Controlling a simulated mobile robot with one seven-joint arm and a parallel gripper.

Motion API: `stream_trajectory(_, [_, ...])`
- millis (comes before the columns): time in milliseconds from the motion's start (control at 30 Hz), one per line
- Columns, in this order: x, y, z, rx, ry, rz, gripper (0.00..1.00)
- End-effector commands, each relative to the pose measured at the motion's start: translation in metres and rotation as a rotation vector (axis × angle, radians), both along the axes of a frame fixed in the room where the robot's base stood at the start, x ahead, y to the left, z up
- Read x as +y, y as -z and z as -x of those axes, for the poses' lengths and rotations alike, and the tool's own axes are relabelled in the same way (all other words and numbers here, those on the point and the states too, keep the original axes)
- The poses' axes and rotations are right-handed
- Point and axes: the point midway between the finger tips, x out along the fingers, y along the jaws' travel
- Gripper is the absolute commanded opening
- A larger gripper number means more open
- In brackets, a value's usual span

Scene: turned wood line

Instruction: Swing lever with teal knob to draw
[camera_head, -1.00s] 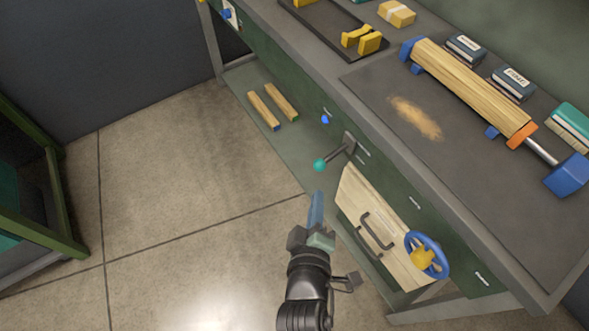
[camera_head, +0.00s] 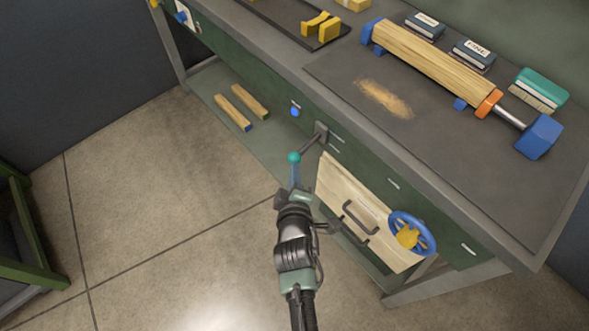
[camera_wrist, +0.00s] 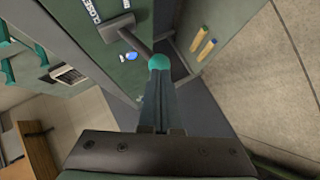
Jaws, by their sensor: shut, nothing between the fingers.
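The lever with the teal knob (camera_head: 294,157) sticks out from a dark plate (camera_head: 321,131) on the bench's green front. It points down and to the left in the head view. In the wrist view the teal knob (camera_wrist: 159,62) is right at the fingertips, with the dark lever rod (camera_wrist: 140,44) running up to its plate beside a label with "CLOSE" legible (camera_wrist: 91,10). My gripper (camera_head: 294,168) is shut and empty, its tips just below the knob. I cannot tell whether they touch it.
A wooden drawer front (camera_head: 355,214) and a blue handwheel (camera_head: 412,233) are to the right of the lever. A small blue knob (camera_head: 294,112) is to its upper left. Two wood sticks (camera_head: 236,107) lie on the lower shelf. The floor (camera_head: 150,210) at left is clear.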

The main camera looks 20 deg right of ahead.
Motion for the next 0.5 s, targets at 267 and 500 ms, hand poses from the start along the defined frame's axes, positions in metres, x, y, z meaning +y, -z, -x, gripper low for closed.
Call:
stream_trajectory(267, [-0.0048, 0.0055, -0.0123, -0.001, 0.000, 0.000, 0.00])
stream_trajectory(500, [-0.0047, 0.0054, -0.0121, -0.001, 0.000, 0.000, 0.00])
